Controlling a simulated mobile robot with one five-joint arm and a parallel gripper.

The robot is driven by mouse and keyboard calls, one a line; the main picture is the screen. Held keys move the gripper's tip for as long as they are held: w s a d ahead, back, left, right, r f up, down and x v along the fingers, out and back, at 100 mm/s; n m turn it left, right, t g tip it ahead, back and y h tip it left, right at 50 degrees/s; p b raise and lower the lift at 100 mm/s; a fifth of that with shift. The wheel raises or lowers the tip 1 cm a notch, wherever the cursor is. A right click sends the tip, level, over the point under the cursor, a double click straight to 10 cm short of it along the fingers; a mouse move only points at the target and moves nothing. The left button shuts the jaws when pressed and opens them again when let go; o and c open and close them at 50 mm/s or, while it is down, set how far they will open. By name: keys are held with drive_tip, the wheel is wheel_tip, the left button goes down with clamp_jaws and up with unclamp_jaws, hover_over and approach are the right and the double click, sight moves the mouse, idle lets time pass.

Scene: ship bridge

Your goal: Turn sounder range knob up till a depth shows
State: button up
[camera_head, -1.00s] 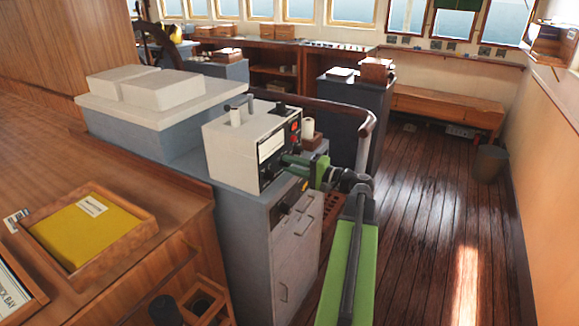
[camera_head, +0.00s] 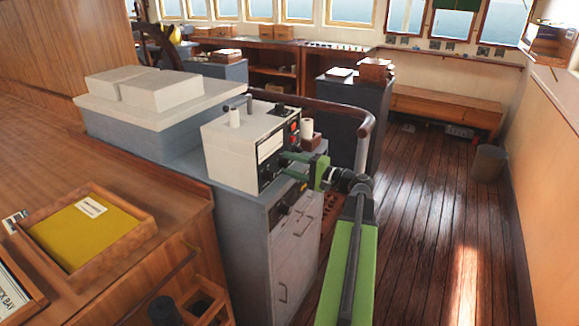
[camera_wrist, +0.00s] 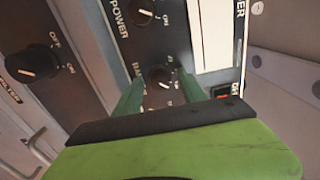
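The sounder is a pale box (camera_head: 232,145) with a dark front panel, on a grey cabinet. In the wrist view its range knob (camera_wrist: 159,75) is small, round and black, with a white pointer mark. A partly covered label starting "RA" is beside it. My gripper (camera_head: 285,164) reaches the panel from the right. In the wrist view its green fingers (camera_wrist: 160,80) stand apart on either side of the range knob, with gaps between. The power knob (camera_wrist: 145,11) sits above. A white display strip (camera_wrist: 215,35) is only partly seen; no depth reading is legible.
Another black knob (camera_wrist: 33,64) marked OFF and ON is on the panel at left. A white cylinder (camera_head: 307,127) stands close behind my gripper. A curved handrail (camera_head: 362,118) is beyond.

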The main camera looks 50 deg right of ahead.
drive_tip(key=v, duration=1.7)
drive_tip(key=shift+s, duration=0.25)
drive_tip(key=shift+f, duration=0.15)
